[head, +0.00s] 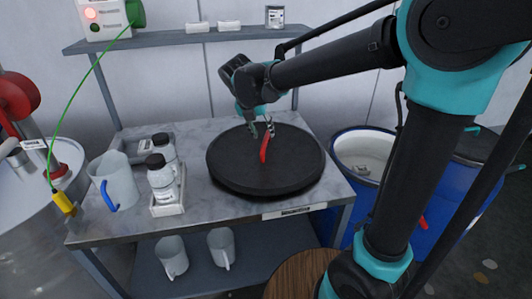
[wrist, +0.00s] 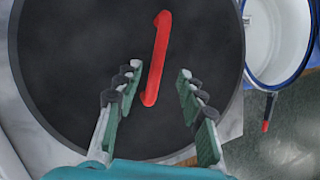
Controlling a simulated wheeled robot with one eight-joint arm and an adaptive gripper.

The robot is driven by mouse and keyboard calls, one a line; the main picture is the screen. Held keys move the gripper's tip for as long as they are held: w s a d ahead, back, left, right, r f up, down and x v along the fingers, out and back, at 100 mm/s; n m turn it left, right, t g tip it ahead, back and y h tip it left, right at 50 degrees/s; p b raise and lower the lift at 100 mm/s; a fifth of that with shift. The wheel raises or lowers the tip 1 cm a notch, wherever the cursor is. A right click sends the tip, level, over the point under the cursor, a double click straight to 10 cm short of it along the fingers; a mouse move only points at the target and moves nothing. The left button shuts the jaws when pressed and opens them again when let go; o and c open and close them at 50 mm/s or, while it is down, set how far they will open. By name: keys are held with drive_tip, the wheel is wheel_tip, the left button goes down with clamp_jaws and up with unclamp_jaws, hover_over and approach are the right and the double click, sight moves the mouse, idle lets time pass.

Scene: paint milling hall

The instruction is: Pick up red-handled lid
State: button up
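The red-handled lid (head: 231,168) is a large round black disc lying flat on the grey bench. Its red bar handle (head: 264,149) stands near the middle of the lid. In the wrist view the lid (wrist: 70,70) fills most of the picture, and the handle (wrist: 156,58) runs nearly upright, slightly tilted. My gripper (head: 262,131) is over the lid, at the far end of the handle. In the wrist view my gripper (wrist: 158,84) is open, with the handle's lower end showing between the two fingers. Nothing is held.
A blue drum (head: 340,215) with a white inside stands right of the bench (head: 225,214). Two bottles (head: 162,180) in a small tray and a jug with a blue handle (head: 117,185) stand left of the lid. A shelf (head: 180,40) runs behind. Two cups (head: 221,247) sit below.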

sight(265, 139)
drive_tip(key=shift+x, duration=3.2)
drive_tip(key=shift+w+a, duration=0.1)
drive_tip(key=shift+a, duration=0.05)
drive_tip(key=shift+c, duration=0.3)
clamp_jaws()
